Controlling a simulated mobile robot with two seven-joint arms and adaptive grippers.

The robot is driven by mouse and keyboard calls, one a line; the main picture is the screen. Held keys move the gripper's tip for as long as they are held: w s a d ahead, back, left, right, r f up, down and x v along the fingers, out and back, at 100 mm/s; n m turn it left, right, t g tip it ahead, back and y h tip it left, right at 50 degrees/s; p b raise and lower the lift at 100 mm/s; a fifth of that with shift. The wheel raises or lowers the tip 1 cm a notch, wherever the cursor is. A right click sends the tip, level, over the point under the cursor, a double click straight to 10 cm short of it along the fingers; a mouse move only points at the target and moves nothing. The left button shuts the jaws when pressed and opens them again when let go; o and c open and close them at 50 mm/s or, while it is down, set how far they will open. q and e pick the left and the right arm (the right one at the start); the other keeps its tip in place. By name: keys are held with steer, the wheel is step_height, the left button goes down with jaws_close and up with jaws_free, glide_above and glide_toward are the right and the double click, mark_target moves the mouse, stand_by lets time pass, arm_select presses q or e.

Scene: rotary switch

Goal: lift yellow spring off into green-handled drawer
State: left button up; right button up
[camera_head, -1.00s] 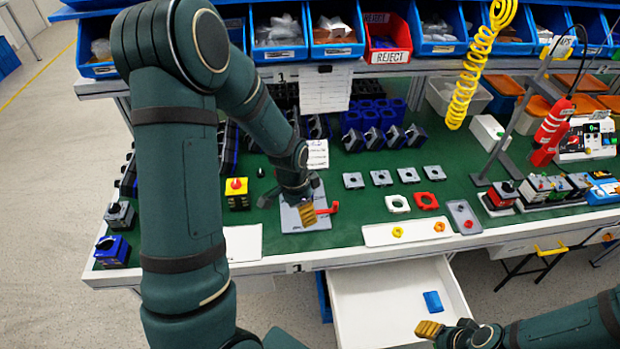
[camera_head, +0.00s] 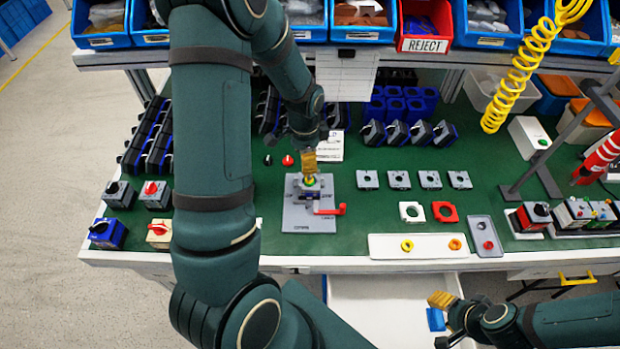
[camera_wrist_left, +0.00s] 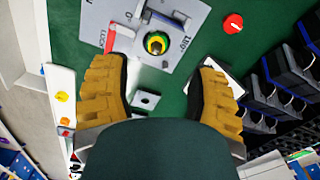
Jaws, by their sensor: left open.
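A small round yellow part with a green and dark centre (camera_head: 310,182) sits upright on the grey fixture plate (camera_head: 300,218); I cannot tell whether it is the spring. It also shows in the left wrist view (camera_wrist_left: 156,43). My left gripper (camera_head: 309,161) is open and empty just behind and above it; in the left wrist view its fingers (camera_wrist_left: 160,92) are wide apart. A white drawer (camera_head: 375,310) stands open below the table; its handle is out of view. My right gripper (camera_head: 441,300) is by the drawer's right side, next to a blue piece (camera_head: 435,319); its jaw state is unclear.
A red lever (camera_head: 330,210) lies on the fixture's right. A black and a red knob (camera_head: 288,160) lie behind it. A white tray (camera_head: 420,246) with yellow and orange rings is at the front edge. A yellow coiled hose (camera_head: 515,75) hangs right. A yellow-handled drawer (camera_head: 577,281) shows at lower right.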

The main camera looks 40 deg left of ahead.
mark_target(309, 177)
arm_select(q)
step_height(309, 177, down, 3)
steer(key=shift+w+f, duration=0.1)
steer(key=shift+w, duration=0.05)
steer(key=shift+w+d+f+b, duration=0.1)
steer(key=shift+d+f+b, duration=0.1)
steer(key=shift+f, duration=1.1)
steer(key=shift+w+d+f+b, duration=0.1)
steer(key=shift+d+f+b, duration=0.1)
steer(key=shift+f, duration=1.1)
steer(key=c, duration=0.9)
steer(key=shift+o, duration=0.2)
